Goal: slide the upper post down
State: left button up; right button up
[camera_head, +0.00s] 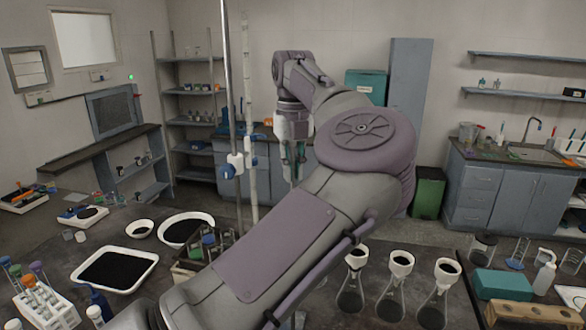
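A tall thin metal rod (227,70) stands upright left of the middle. Beside it is a pale upright post (247,90) with markings. A white clamp with blue knobs (234,165) sits low on them. I cannot tell which part is the upper post. My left arm crosses the middle of the view, and its gripper (293,172) points down to the right of the posts, apart from them in the picture. Its fingers are small and dark, and I cannot tell how far apart they are. My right gripper is not in view.
A white tray of dark grains (151,258), bowls and a test tube rack (38,308) stand on the bench at left. Several flasks with funnels (352,290) and a teal box (500,284) stand at right. My arm hides the bench middle.

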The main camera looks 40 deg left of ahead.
pick_arm(q)
grip_shut()
jog(key=shift+f, duration=0.25)
notch_tip(320, 180, down, 12)
jog(key=b, duration=1)
jog(key=shift+s, duration=0.1)
jog(key=o, duration=0.6)
grip_release()
